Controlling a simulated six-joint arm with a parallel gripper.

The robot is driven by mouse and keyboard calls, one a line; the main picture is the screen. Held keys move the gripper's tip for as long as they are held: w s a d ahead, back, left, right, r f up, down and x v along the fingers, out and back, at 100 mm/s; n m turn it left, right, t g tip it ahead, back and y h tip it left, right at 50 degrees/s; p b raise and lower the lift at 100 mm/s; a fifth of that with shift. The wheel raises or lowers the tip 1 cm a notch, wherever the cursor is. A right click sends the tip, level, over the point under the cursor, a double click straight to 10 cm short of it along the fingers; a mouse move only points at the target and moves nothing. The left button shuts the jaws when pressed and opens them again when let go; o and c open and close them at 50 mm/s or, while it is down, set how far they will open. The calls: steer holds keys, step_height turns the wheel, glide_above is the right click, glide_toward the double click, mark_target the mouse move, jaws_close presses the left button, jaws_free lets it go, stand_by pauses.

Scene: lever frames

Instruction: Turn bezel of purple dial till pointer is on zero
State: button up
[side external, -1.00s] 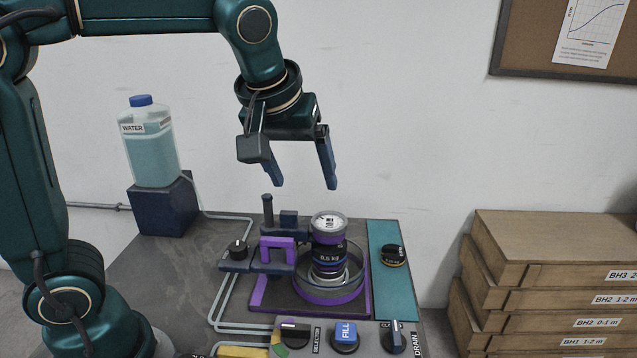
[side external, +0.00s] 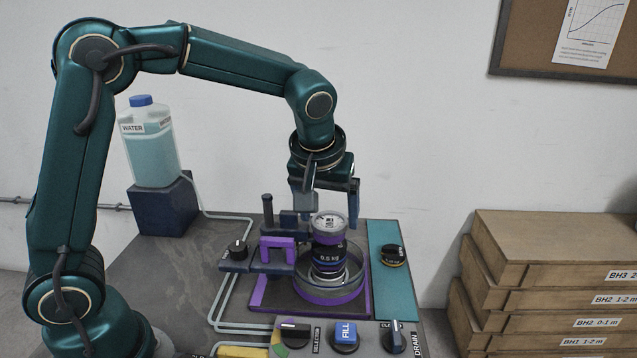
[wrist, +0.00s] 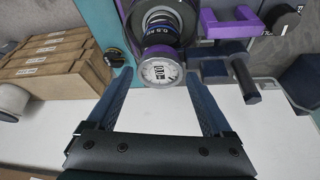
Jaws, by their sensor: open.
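The purple dial (side external: 329,226) has a pale round face and a purple body. It stands upright on top of the black 0.5 kg weight stack (side external: 328,257), inside a purple-rimmed ring. In the wrist view the dial face (wrist: 159,72) lies between and beyond my fingers. The pointer and the zero mark are too small to read. My gripper (side external: 328,208) is open, pointing down, with its fingers close above and behind the dial. In the wrist view my gripper (wrist: 150,85) shows both fingers apart with nothing between them.
A purple bracket (side external: 277,246) and a dark upright post (side external: 267,211) stand just left of the dial. A black knob (side external: 392,256) sits on the teal strip at right. The front panel has a blue FILL button (side external: 345,336). A water bottle (side external: 148,142) stands behind left.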

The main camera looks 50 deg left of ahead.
mark_target(319, 229)
steer(key=c, duration=1.1)
steer(key=shift+a+m+t+h, duration=0.15)
steer(key=shift+m+h, duration=0.15)
steer(key=shift+m, duration=0.6)
steer(key=shift+m+t+h, duration=0.15)
steer(key=shift+m+h, duration=0.15)
steer(key=shift+m, duration=0.6)
steer(key=o, duration=1.1)
steer(key=shift+v, duration=2.65)
